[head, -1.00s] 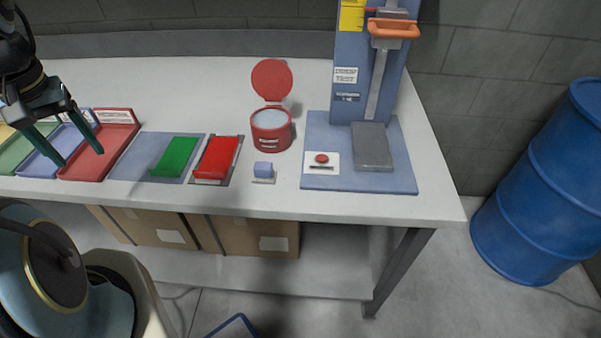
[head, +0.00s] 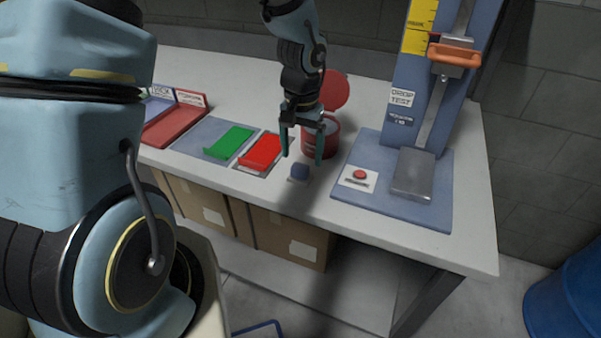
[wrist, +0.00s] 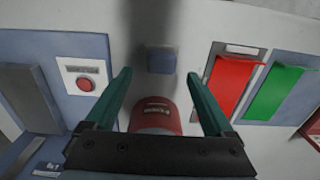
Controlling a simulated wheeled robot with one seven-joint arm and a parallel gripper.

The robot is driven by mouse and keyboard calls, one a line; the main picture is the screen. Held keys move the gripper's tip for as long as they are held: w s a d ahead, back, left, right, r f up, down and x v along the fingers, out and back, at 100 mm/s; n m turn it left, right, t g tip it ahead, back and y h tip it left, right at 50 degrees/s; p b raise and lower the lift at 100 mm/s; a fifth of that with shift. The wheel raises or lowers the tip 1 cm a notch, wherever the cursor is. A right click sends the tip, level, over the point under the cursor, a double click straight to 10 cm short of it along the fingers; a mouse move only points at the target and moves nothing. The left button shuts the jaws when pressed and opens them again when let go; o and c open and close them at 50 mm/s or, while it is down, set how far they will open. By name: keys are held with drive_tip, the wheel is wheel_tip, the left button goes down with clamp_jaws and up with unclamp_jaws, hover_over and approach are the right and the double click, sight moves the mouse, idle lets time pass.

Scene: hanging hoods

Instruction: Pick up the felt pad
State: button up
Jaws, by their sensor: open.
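A small blue block (head: 299,171), which looks like the felt pad, sits on a light plate near the table's front edge in the head view. It also shows in the wrist view (wrist: 161,60), at the upper middle, partly in shadow. My gripper (head: 303,155) is open and empty, pointing down above the block. In the wrist view, the block lies between and just beyond the fingertips (wrist: 159,75). I cannot tell the exact height of the fingers above it.
A red round tin (head: 322,139) with a raised lid stands close behind my gripper. The red piece (head: 261,150) and green piece (head: 230,142) lie to the left. A blue drop-test stand (head: 397,207) with a red button (head: 360,175) is on the right.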

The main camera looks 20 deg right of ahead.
sight(300, 166)
drive_tip(key=f, duration=0.2)
drive_tip(key=f+p, duration=0.1)
drive_tip(key=shift+s+a+f, duration=0.2)
drive_tip(key=shift+a, duration=0.05)
drive_tip(key=shift+f, duration=0.6)
drive_tip(key=shift+c, duration=0.2)
drive_tip(key=c, duration=1.1)
drive_tip(key=shift+c, duration=0.2)
drive_tip(key=shift+w+r, duration=0.1)
wheel_tip(300, 166, up, 10)
drive_tip(key=shift+f+b, duration=0.1)
drive_tip(key=shift+b, duration=0.6)
